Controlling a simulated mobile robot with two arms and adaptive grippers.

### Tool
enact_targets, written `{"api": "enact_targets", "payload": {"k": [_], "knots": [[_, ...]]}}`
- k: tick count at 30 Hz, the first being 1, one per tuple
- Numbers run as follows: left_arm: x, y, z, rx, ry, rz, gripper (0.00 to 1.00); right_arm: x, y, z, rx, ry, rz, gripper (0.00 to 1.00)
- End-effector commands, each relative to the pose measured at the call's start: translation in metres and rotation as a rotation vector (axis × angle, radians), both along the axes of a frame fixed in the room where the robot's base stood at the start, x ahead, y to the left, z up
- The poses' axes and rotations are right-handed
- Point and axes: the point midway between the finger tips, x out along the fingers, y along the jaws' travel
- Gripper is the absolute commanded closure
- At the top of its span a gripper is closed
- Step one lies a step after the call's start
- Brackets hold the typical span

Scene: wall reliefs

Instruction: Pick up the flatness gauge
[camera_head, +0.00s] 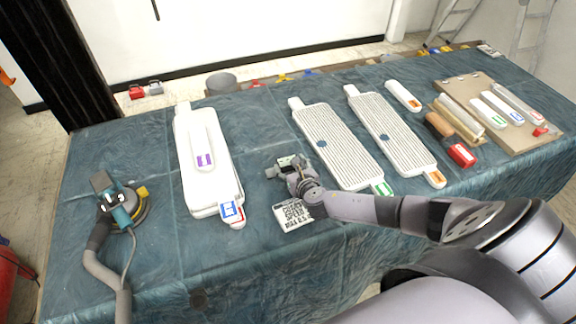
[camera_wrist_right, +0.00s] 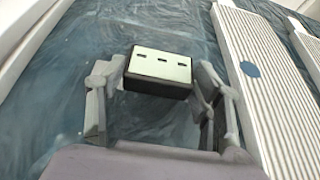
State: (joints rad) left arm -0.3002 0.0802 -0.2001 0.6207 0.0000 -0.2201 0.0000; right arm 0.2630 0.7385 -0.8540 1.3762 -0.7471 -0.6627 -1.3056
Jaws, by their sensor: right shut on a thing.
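The flatness gauge appears to be a small block with a pale greenish face, three small dark marks and dark sides. In the right wrist view the gauge (camera_wrist_right: 160,66) sits between the fingers of my right gripper (camera_wrist_right: 158,80), which is shut on it. In the head view the gauge (camera_head: 289,161) shows only in part at the far end of my right gripper (camera_head: 290,168), over the middle of the table. I cannot tell whether it touches the cloth. My left gripper is not in view.
The table has a blue cover (camera_head: 150,250). A white board stack (camera_head: 205,165) lies left of my right gripper; two ribbed white boards (camera_head: 335,150) (camera_head: 390,135) lie to its right. A sander with hose (camera_head: 120,212) is far left. A wooden board with several tools (camera_head: 500,130) is far right.

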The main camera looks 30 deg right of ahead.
Motion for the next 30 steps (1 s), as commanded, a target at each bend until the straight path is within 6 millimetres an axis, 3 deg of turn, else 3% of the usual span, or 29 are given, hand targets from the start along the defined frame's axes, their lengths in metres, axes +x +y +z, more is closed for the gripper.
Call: {"api": "enact_targets", "payload": {"k": [8,20,26,30], "knots": [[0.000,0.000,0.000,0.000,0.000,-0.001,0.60,0.000,0.000,0.000,-0.001,0.000,0.000,0.73],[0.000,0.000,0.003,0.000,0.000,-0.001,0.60,0.001,-0.001,0.011,-0.002,-0.004,0.000,0.73],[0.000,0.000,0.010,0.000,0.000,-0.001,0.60,0.001,-0.001,0.048,-0.001,-0.006,0.002,0.73],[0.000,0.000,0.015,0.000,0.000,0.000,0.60,0.001,-0.001,0.092,-0.001,-0.007,0.003,0.73]]}}
